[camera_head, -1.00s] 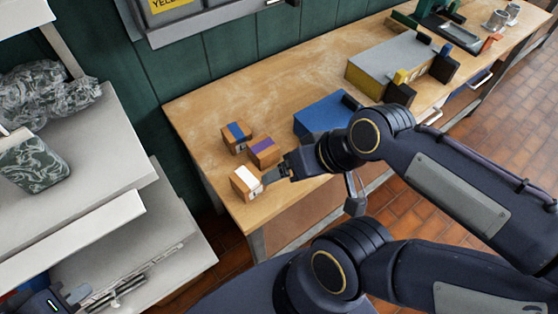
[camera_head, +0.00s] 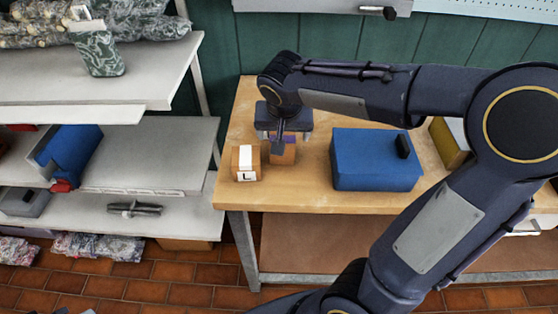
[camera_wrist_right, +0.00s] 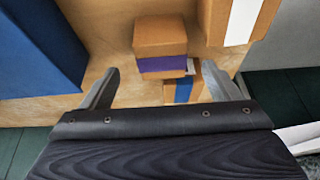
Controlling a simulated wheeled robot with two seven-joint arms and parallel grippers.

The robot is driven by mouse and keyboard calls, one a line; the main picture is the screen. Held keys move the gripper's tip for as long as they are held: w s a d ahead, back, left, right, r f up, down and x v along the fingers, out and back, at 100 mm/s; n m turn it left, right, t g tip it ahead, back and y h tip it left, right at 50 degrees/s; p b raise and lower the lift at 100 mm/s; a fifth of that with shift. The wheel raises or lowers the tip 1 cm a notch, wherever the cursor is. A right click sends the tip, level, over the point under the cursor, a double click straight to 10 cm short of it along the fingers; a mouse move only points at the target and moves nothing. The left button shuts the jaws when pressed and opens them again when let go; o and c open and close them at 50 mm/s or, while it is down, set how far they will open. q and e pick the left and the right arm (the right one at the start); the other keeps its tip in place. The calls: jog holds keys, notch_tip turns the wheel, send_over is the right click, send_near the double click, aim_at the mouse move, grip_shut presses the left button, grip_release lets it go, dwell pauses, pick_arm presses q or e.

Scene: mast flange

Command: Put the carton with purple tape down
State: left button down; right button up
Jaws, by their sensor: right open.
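The carton with purple tape (camera_head: 284,157) stands on the wooden table, partly hidden by my right gripper (camera_head: 281,140) in the head view. In the wrist view this carton (camera_wrist_right: 160,36) lies in line with the gap between the fingers. My right gripper (camera_wrist_right: 160,72) is open, with one finger on each side and clear space beside the carton. The fingers do not visibly touch it. My left gripper is not in view.
A carton with white tape (camera_head: 246,163) stands just left. A carton with blue tape (camera_wrist_right: 184,90) shows in the wrist view. A blue box (camera_head: 375,165) stands to the right on the table (camera_head: 320,199). Grey shelves (camera_head: 150,150) stand left.

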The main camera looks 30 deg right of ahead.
jog(key=shift+w+a+f, duration=0.1)
jog(key=shift+w+f, duration=0.25)
jog(key=shift+f, duration=0.2)
jog(key=x, duration=0.7)
jog(key=shift+d+r, duration=0.1)
jog(key=shift+d, duration=0.15)
jog(key=shift+c, duration=0.4)
jog(key=shift+w+r, duration=0.1)
jog(key=c, duration=1.2)
jog(key=shift+c, duration=0.2)
